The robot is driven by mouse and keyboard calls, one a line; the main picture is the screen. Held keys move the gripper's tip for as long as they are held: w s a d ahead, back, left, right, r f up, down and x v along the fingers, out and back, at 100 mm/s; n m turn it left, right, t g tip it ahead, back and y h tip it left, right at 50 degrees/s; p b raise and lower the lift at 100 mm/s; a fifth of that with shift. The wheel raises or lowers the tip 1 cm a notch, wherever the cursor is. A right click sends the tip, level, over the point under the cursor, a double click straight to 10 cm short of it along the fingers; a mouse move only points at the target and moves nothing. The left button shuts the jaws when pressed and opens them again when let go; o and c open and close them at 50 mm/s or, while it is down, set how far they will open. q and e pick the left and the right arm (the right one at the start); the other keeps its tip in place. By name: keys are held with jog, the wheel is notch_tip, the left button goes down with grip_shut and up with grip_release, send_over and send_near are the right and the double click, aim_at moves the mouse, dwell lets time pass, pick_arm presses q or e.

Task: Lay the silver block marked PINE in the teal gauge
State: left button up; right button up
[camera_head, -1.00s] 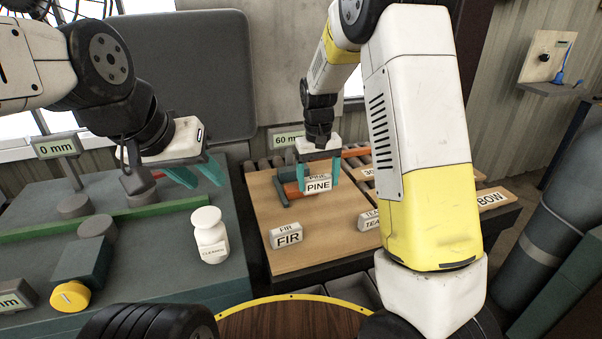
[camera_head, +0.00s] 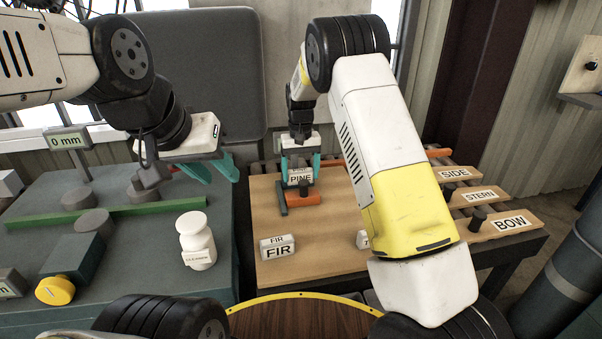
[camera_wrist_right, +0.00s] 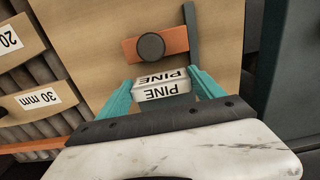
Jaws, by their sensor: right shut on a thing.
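The silver block marked PINE (camera_head: 300,177) is between the teal fingers of my right gripper (camera_head: 301,172), which is shut on it. In the right wrist view the block (camera_wrist_right: 162,85) shows its lettering upside down. A dark teal strip (camera_head: 281,198) meets an orange bar (camera_head: 306,198) with a black knob at a corner; I take this to be the teal gauge. The block is just beyond the bar, to the right of the strip; whether it touches the board is unclear. My left gripper (camera_head: 210,171) is open and empty above the left bench.
A silver FIR block (camera_head: 278,247) stands on the wooden board (camera_head: 325,225). Another block (camera_head: 362,240) is mostly hidden by my right arm. A white cleaner bottle (camera_head: 197,242) stands on the left bench. SIDE, STERN and BOW (camera_head: 507,224) boards lie at the right.

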jog(key=shift+f, duration=1.75)
jog(key=shift+f, duration=0.2)
jog(key=shift+f, duration=0.15)
jog(key=o, duration=1.5)
jog(key=shift+o, duration=0.2)
